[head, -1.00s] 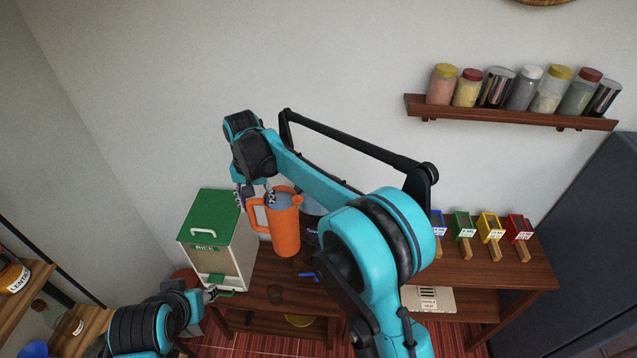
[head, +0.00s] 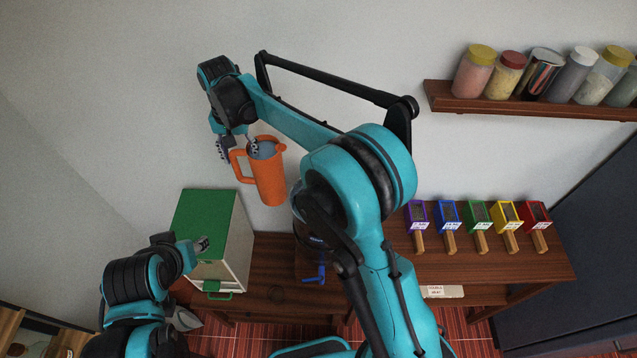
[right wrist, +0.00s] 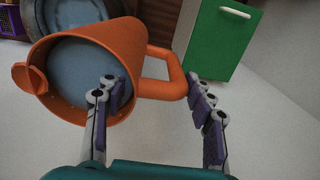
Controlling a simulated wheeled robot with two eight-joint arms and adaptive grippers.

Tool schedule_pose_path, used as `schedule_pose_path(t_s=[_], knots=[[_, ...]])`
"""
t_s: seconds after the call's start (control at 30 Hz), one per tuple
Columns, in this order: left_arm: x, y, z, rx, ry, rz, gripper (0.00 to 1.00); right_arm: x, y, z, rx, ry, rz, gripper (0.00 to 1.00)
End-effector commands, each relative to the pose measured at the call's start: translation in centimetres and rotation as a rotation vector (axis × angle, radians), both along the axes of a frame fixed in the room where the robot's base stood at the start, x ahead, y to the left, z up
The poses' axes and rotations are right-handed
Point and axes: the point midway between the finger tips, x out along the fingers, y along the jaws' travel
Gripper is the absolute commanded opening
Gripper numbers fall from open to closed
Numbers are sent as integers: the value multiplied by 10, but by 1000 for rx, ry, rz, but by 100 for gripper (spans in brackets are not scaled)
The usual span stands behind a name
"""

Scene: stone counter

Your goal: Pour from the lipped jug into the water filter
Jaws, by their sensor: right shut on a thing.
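The orange lipped jug (head: 270,180) hangs upright or nearly so in the air, above the counter and left of the water filter. My right gripper (head: 236,147) is shut on it at its handle side. In the right wrist view the jug (right wrist: 85,75) shows its open mouth with a grey-blue surface inside, and my right gripper (right wrist: 155,90) has its fingers either side of the rim and handle. The dark water filter (head: 307,262) with a blue tap stands on the counter, mostly hidden behind my right arm. My left gripper (head: 197,262) is low at the left; its opening is unclear.
A white bin with a green lid (head: 205,215) stands left of the filter, close to my left gripper. Several coloured scoop boxes (head: 478,215) line the counter at the right. A wall shelf (head: 530,98) holds several jars. The air around the jug is free.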

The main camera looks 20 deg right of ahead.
Motion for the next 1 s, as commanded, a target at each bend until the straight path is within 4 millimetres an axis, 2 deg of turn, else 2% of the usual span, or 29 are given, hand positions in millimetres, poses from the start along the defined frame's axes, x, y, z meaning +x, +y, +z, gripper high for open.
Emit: schedule_pose_path(t_s=[0.43,0.53,0.77,0.93,1.0], knots=[[0,0,0,0,0,0,40,0,0,1,1,0,0,0],[0,0,-3,0,0,0,40,-1,-1,-4,12,-3,0,0],[0,0,-21,0,0,0,40,-2,-8,-29,79,-23,-2,0],[0,0,-39,0,0,0,40,-4,-14,-57,161,-48,-3,0],[0,0,-40,0,0,0,40,-4,-14,-59,178,-53,0,0]])
